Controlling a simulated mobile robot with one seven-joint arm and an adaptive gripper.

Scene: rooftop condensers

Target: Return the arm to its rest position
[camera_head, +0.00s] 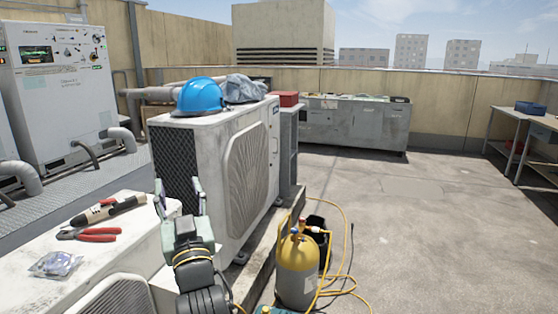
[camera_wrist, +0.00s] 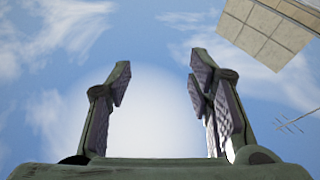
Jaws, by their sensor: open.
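My gripper (camera_head: 179,190) is raised in the head view, in front of the dark grille end of a white condenser unit (camera_head: 245,170). Its two fingers point up and stand apart, with nothing between them. In the wrist view my gripper (camera_wrist: 158,85) shows both padded fingers spread, with only sky and a bright glare between them. My arm comes up from the bottom of the head view, just right of the near condenser top.
Red-handled pliers (camera_head: 90,234), a dark-and-tan tool (camera_head: 108,211) and a clear bag (camera_head: 55,264) lie on the near condenser (camera_head: 135,240). A blue hard hat (camera_head: 200,96) sits on the unit behind. A yellow cylinder (camera_head: 297,268) with hoses stands right. Open roof floor (camera_head: 420,220) lies beyond.

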